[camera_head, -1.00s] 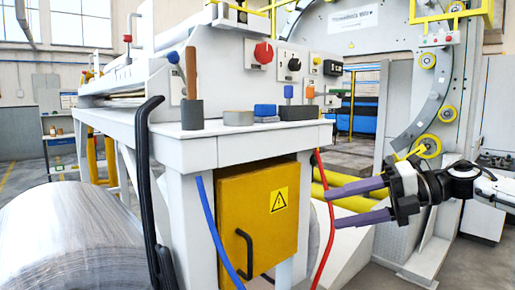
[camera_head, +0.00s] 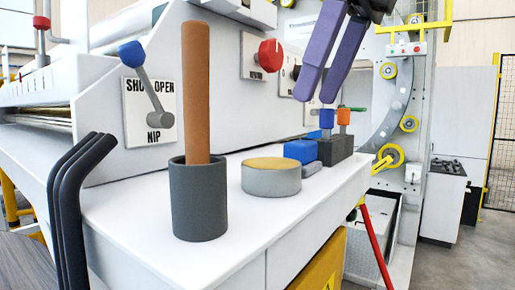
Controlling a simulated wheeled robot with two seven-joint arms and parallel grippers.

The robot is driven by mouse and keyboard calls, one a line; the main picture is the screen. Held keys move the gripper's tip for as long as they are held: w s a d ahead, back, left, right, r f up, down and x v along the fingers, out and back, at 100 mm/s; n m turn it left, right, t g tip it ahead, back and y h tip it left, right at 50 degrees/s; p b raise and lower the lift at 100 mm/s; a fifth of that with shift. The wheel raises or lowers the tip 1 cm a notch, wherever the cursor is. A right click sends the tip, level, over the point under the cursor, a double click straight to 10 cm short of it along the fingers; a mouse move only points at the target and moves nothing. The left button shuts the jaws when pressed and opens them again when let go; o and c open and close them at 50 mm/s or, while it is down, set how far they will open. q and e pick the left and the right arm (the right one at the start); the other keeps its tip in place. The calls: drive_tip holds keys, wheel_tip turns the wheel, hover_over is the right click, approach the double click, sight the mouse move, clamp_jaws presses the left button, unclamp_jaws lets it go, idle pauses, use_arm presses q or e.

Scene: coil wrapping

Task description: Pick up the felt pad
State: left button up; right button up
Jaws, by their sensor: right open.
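No item is labelled as the felt pad. A blue block (camera_head: 300,151) on the white ledge looks the most like a pad, but I cannot be sure. A low round grey tin (camera_head: 271,181) with a tan top stands to its left. My right gripper (camera_head: 316,97) comes in from the top with two long purple fingers pointing down, apart and empty. In the picture its tips are above the blue block, with a clear gap.
A grey cup (camera_head: 199,212) holds a tall brown rod (camera_head: 196,95) on the white ledge (camera_head: 240,222). A dark block (camera_head: 335,150) with blue-handled and orange-handled tools adjoins the blue block. A lever and red knob (camera_head: 270,56) project from the panel behind.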

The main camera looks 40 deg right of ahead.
sight(302, 141)
drive_tip(key=shift+s+x, duration=0.15)
drive_tip(key=shift+x, duration=0.6)
drive_tip(key=shift+s+x, duration=0.2)
drive_tip(key=shift+x, duration=0.55)
drive_tip(key=shift+w+f, duration=0.1)
drive_tip(key=shift+f, duration=0.35)
drive_tip(key=shift+w+a+f, duration=0.2)
drive_tip(key=shift+f, duration=0.45)
drive_tip(key=x, duration=0.3)
drive_tip(key=shift+f, duration=0.3)
drive_tip(key=shift+w+a+f, duration=0.1)
drive_tip(key=shift+w+f, duration=0.1)
drive_tip(key=shift+f, duration=0.15)
drive_tip(key=c, duration=0.7)
use_arm(q)
drive_tip(key=shift+s+d+f, duration=0.1)
drive_tip(key=shift+s+f, duration=0.2)
drive_tip(key=shift+s, duration=0.35)
use_arm(e)
drive_tip(key=shift+c, duration=0.6)
use_arm(q)
drive_tip(key=shift+s, duration=0.1)
use_arm(e)
drive_tip(key=shift+r, duration=0.15)
use_arm(q)
drive_tip(key=shift+f, duration=0.1)
use_arm(e)
drive_tip(key=shift+r, duration=4.9)
